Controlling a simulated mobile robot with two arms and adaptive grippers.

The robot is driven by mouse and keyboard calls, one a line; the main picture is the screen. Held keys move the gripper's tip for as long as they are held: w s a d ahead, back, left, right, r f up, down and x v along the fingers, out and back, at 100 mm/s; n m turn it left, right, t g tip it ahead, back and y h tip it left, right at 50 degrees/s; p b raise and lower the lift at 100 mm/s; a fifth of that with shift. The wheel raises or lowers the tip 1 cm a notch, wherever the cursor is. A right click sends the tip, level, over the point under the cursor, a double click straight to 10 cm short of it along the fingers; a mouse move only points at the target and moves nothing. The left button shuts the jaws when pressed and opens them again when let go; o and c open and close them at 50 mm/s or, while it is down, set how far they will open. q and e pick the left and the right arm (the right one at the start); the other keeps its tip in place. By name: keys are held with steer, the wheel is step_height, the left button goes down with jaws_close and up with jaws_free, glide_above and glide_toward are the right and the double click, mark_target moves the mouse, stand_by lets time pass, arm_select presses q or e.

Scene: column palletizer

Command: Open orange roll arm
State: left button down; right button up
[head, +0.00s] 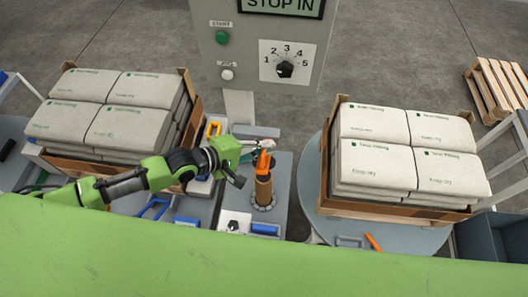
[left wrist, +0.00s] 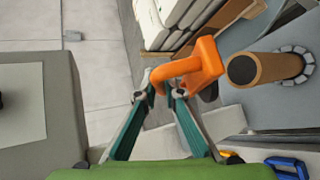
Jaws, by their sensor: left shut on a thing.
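The orange roll arm (head: 264,160) is above a brown upright roll (head: 263,190) on the grey bench between the two loaded pallets. In the left wrist view the arm is a bent orange bar with a thicker block end (left wrist: 207,62), close beside the brown roll (left wrist: 258,69). My left gripper (head: 251,149) reaches in from the left. Its two green-sided fingers (left wrist: 163,92) are shut on the bar's free end in the left wrist view. In the head view, the fingers partly overlap the arm. My right gripper is in neither view.
A control post (head: 262,45) with a dial and buttons stands behind the bench. Stacks of sacks (head: 116,112) and (head: 405,145) stand left and right. An orange-black clamp (head: 212,130) is near my wrist.

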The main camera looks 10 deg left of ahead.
arm_select(q)
steer(key=shift+w+r+n+g, duration=0.4)
steer(key=shift+w+r+g, duration=0.1)
steer(key=shift+w+r, duration=0.2)
steer(key=shift+w, duration=0.1)
steer(key=c, duration=2.1)
jaws_free()
steer(key=shift+c, duration=0.2)
steer(key=v, duration=1.2)
steer(key=shift+d, duration=0.1)
